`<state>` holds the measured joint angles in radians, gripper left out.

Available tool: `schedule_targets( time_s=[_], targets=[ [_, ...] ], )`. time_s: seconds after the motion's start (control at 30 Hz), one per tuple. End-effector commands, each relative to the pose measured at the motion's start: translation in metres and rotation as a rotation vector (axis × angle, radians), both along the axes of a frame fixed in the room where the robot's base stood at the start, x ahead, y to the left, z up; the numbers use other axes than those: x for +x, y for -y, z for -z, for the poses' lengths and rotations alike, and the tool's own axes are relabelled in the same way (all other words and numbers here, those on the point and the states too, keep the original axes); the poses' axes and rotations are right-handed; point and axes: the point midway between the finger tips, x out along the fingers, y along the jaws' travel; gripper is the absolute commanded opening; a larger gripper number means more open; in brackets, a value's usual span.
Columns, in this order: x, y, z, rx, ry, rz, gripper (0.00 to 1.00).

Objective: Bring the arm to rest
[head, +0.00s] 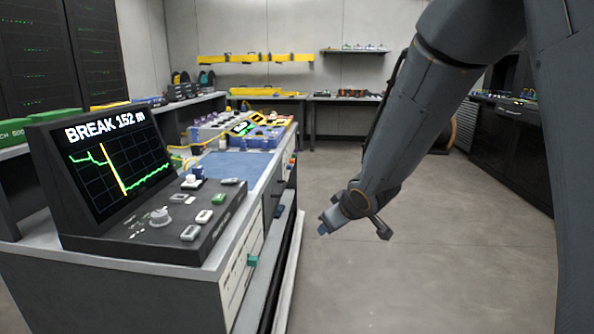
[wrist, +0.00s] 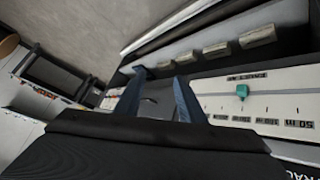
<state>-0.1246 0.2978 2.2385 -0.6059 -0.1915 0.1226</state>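My arm hangs down from the upper right of the head view, and my gripper (head: 325,228) is at its lower end. It is over the open floor, to the right of the workbench (head: 190,268). In the wrist view the two blue fingers of my gripper (wrist: 160,82) stand apart with nothing held between them. The bench front shows behind and to the right of the fingers.
A console with a screen reading "BREAK 152 m" (head: 110,165) stands on the bench. A teal knob (head: 252,260) sticks out of the bench's labelled front panel; it also shows in the wrist view (wrist: 242,91). The floor (head: 440,270) is clear.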

Motion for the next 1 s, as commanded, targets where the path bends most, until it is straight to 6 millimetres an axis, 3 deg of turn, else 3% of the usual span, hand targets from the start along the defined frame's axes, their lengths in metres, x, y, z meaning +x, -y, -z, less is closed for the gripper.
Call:
schedule_targets(
  time_s=[0.13,0.3,0.5,0.87,1.0],
  targets=[
    [-0.069,0.022,-0.013,-0.043,-0.157,0.155,0.36],
    [-0.16,0.033,-0.018,-0.053,-0.369,0.284,0.36],
    [-0.239,0.03,-0.02,-0.036,-0.552,0.35,0.36],
    [-0.341,0.016,-0.029,0.004,-0.794,0.383,0.36],
    [-0.336,0.024,-0.039,0.005,-0.789,0.409,0.36]
  ],
)
